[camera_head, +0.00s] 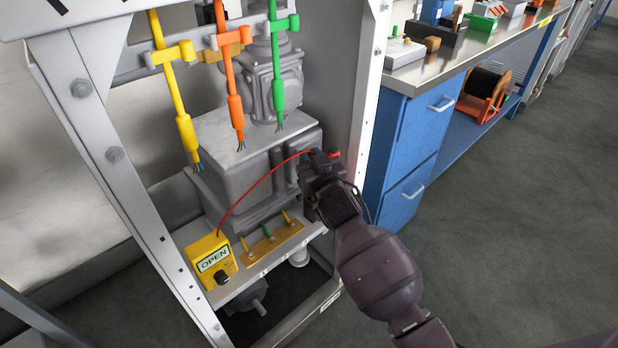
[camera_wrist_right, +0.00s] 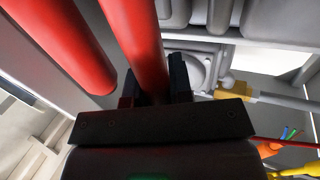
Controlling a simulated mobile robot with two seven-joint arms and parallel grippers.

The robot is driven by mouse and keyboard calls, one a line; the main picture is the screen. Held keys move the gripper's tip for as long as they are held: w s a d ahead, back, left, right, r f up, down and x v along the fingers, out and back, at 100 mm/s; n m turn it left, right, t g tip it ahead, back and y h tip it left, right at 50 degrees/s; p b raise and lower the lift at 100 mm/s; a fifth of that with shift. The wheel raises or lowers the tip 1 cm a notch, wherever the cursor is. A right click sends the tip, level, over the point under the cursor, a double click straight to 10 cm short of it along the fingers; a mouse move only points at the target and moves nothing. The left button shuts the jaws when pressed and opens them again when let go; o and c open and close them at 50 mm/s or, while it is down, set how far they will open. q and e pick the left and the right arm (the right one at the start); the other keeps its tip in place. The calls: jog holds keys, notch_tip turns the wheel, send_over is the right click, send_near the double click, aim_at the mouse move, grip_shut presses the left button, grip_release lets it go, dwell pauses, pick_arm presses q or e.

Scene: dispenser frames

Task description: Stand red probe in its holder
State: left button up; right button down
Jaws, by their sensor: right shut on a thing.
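My right gripper (camera_head: 318,160) is shut on the red probe, beside the cabinet's right post. In the right wrist view the red probe (camera_wrist_right: 135,40) stands between the two fingers (camera_wrist_right: 155,90). A second thick red rod-like thing (camera_wrist_right: 60,40) shows to its left; I cannot tell what it is. In the head view a small red end (camera_head: 335,154) shows just right of the gripper. A thin red lead (camera_head: 255,184) runs from the gripper to the yellow tester (camera_head: 211,258), whose display reads OPEN. I cannot make out the holder for certain. My left gripper is not in view.
Yellow (camera_head: 182,123), orange (camera_head: 236,110) and green (camera_head: 275,80) cables hang with bare ends before the grey machine (camera_head: 240,160). A brass terminal strip (camera_head: 272,244) lies on the lower shelf. A blue bench (camera_head: 405,135) stands to the right; the floor beyond is clear.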

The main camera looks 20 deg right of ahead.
notch_tip(320, 180, down, 3)
jog(key=shift+s+f+b, duration=0.1)
jog(key=shift+f+b, duration=0.1)
jog(key=shift+b, duration=0.45)
notch_tip(320, 180, down, 3)
jog(key=shift+r+b, duration=0.2)
jog(key=shift+b, duration=0.35)
jog(key=shift+r, duration=0.25)
jog(key=shift+f, duration=0.15)
jog(key=c, duration=1)
grip_release()
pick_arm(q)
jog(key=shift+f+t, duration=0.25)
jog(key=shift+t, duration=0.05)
